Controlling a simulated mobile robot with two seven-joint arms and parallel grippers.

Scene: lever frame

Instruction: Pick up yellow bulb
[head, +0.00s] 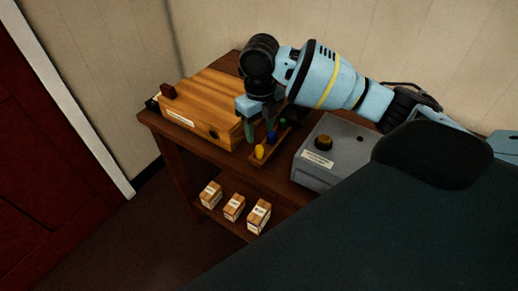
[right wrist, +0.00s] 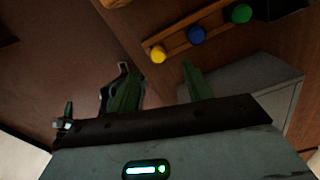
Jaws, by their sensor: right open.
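The yellow bulb (head: 260,152) stands at the near end of a narrow wooden rack on the table. In the right wrist view the yellow bulb (right wrist: 158,54) is at the left end of the rack (right wrist: 180,45), beyond my fingertips. A blue bulb (head: 271,138) and a green bulb (head: 284,122) stand behind it in the same rack; they also show in the right wrist view as blue (right wrist: 196,35) and green (right wrist: 241,13). My right gripper (head: 260,139) is open and empty, pointing down just beside the rack; its fingers (right wrist: 158,78) do not touch the yellow bulb. My left gripper is not in view.
A wooden box (head: 205,103) stands left of the rack, and a grey box with a knob (head: 335,150) stands to its right. Several small cartons (head: 234,207) sit on the lower shelf. A red door (head: 50,150) is at the far left.

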